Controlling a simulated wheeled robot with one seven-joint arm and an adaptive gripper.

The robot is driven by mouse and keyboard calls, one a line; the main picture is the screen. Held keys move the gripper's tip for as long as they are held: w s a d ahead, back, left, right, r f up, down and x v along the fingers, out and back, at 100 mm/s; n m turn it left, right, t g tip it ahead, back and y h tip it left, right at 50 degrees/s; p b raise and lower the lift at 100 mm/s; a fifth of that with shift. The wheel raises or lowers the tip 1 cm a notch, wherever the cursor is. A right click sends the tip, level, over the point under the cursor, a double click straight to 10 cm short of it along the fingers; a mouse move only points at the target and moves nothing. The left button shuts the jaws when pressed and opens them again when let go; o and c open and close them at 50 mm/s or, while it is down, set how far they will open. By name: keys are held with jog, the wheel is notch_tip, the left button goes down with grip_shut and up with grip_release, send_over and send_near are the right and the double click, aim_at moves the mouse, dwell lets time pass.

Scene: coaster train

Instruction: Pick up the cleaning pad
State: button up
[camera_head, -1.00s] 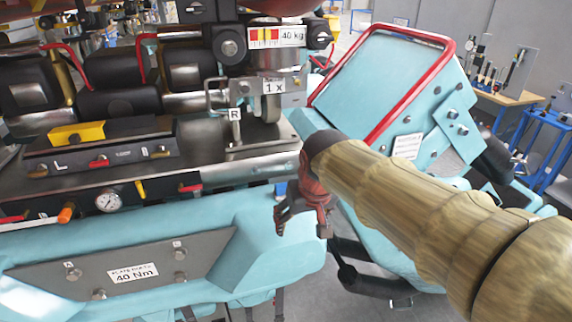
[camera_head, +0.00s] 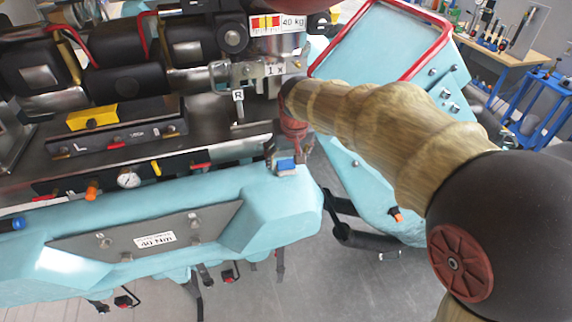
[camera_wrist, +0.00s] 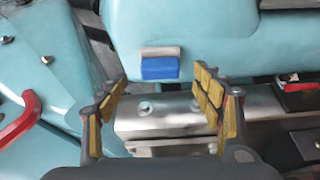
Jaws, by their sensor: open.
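The cleaning pad, a small block with a blue part and a pale whitish part, lies on the teal body of the coaster train (camera_head: 225,222). In the head view the pad (camera_head: 287,166) is near the right end of that teal surface, just below my gripper (camera_head: 288,153) and partly covered by its fingers. In the wrist view the pad (camera_wrist: 160,68) is in the upper middle, beyond and between the two yellow-padded fingers of my gripper (camera_wrist: 161,82). The fingers are spread with nothing between them. I cannot tell how high they are above the pad.
A metal deck (camera_head: 215,135) with a bracket and labelled parts lies behind the pad. A teal seat panel with a red bar (camera_head: 445,40) stands close on the right. A plate marked 40 Nm (camera_head: 155,240) is on the front. A workbench (camera_head: 500,60) is far right.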

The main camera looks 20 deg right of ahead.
aim_at(286, 161)
jog(key=x, duration=0.3)
jog(key=shift+w+f+p, duration=0.15)
jog(key=shift+f+p, duration=0.1)
jog(key=shift+p, duration=0.1)
jog(key=shift+c, duration=1)
jog(key=c, duration=1.1)
